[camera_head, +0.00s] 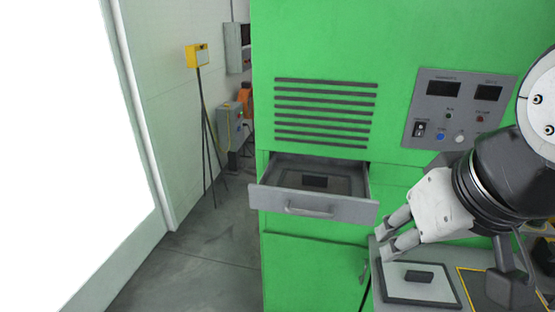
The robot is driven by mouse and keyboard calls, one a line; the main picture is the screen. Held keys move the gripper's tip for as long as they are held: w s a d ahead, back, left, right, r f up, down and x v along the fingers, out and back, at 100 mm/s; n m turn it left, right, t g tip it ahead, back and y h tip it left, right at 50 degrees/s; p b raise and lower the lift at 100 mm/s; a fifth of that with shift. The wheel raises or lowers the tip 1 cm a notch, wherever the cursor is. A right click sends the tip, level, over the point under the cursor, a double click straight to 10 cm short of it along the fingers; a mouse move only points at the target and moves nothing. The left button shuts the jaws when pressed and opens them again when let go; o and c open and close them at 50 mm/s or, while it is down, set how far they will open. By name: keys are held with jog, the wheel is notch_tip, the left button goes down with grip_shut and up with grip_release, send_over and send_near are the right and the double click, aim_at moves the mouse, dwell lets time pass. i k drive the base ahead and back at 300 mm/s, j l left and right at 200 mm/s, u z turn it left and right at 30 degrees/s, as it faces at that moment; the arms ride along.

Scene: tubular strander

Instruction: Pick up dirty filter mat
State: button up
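The drawer (310,202) in the green machine is pulled out. Inside it lies a dark grey mat (315,182) with a black block on top, which looks like the dirty filter mat. A lighter mat (410,291) with a dark border and a black block lies on the table at the lower right. My gripper (383,243) is to the right of and below the drawer front, above the left part of the table. Its two fingers are apart with nothing seen between them. It is away from the mat in the drawer.
The drawer front has a handle (310,210). A control panel (460,110) is on the green machine (400,40). A yellow-bordered area (475,287) is on the table, right of the lighter mat. Floor (190,255) is clear at the left.

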aim_at(324, 183)
jog(key=i+u, duration=0.25)
jog(key=i, duration=0.2)
jog(key=i+l+u, duration=0.3)
jog(key=i+j, duration=0.1)
jog(key=i, duration=0.05)
